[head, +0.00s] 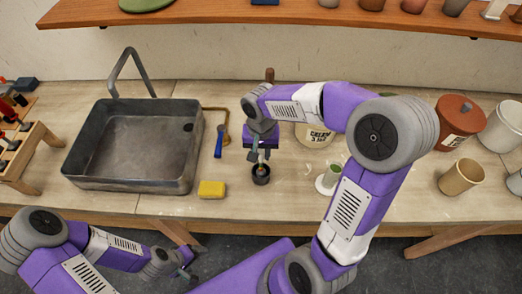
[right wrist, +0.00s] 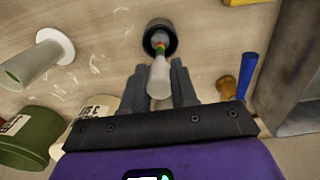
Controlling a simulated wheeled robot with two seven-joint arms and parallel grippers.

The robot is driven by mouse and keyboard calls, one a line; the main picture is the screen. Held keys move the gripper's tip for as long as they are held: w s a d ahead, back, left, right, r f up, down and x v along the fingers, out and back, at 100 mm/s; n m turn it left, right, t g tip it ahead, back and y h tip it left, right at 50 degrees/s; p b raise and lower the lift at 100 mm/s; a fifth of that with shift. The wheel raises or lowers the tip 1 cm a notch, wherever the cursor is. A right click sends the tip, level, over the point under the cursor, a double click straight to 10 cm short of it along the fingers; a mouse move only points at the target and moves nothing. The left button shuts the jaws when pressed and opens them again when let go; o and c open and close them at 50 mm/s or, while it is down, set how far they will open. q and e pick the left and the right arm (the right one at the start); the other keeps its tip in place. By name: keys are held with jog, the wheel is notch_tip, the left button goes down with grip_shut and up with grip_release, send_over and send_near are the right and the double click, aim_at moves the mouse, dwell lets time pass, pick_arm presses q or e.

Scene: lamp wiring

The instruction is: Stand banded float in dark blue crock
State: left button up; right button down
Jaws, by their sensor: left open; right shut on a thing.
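The banded float (right wrist: 160,75) is a pale, translucent tube with green, yellow and orange bands at its far end. My right gripper (right wrist: 157,84) is shut on its pale part. The banded end is at the mouth of a small dark crock (right wrist: 160,33), which looks near black; I cannot tell how deep it reaches. In the head view the crock (head: 261,176) stands on the bench directly below my right gripper (head: 262,153), and the float is mostly hidden. My left gripper (head: 186,272) is open and empty, low in front of the bench.
A metal sink (head: 130,178), a yellow sponge (head: 212,189) and a blue-handled brush (head: 219,143) lie left of the crock. A white-footed holder (head: 327,182), a cream jar (head: 312,134), a tan cup (head: 460,177) and a red-brown pot (head: 455,122) stand to the right.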

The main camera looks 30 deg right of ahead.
jog(key=shift+f+b, duration=0.5)
jog(key=shift+f, duration=0.2)
dwell(0.5)
jog(key=c, duration=0.8)
grip_release()
jog(key=shift+r, duration=0.15)
notch_tip(320, 180, up, 7)
jog(key=shift+r+p, duration=0.2)
jog(key=shift+p, duration=0.6)
